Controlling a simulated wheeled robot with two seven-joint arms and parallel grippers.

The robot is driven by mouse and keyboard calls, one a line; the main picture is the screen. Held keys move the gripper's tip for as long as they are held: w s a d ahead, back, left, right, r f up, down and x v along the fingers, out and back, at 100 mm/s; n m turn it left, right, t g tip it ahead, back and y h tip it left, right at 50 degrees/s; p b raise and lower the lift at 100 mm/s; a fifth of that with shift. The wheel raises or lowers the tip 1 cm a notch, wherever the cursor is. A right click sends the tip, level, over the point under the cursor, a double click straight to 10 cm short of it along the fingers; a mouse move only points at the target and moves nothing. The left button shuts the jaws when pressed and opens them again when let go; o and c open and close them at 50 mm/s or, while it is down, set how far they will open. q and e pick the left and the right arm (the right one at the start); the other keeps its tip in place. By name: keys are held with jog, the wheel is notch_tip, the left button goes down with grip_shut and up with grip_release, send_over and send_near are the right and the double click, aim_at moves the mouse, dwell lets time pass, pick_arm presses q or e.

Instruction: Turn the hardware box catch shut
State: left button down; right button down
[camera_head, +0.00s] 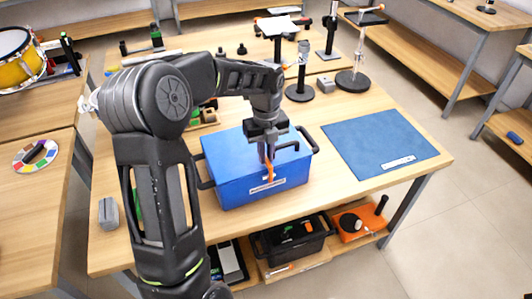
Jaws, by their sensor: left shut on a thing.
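The hardware box (232,180) is blue, with dark side handles and a white label on its front. It stands on the wooden table, and its lid looks closed. An orange catch (269,172) shows at the top front edge, above the label. My left gripper (267,160) reaches down over the box front and is shut on the catch. The fingers hide part of the catch, so its exact angle is hard to tell. My right gripper is not in view.
A blue mat (375,143) lies right of the box with bare table between. Stands with round bases (300,92) are behind. A grey block (108,213) sits at the left front. A black crate (290,240) and an orange item (358,228) are on the shelf below.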

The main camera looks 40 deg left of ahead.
pick_arm(q)
jog(key=c, duration=1.5)
grip_release()
jog(key=shift+r, duration=0.1)
notch_tip(320, 180, up, 8)
jog(key=shift+f+b, duration=0.2)
jog(key=shift+b, duration=0.4)
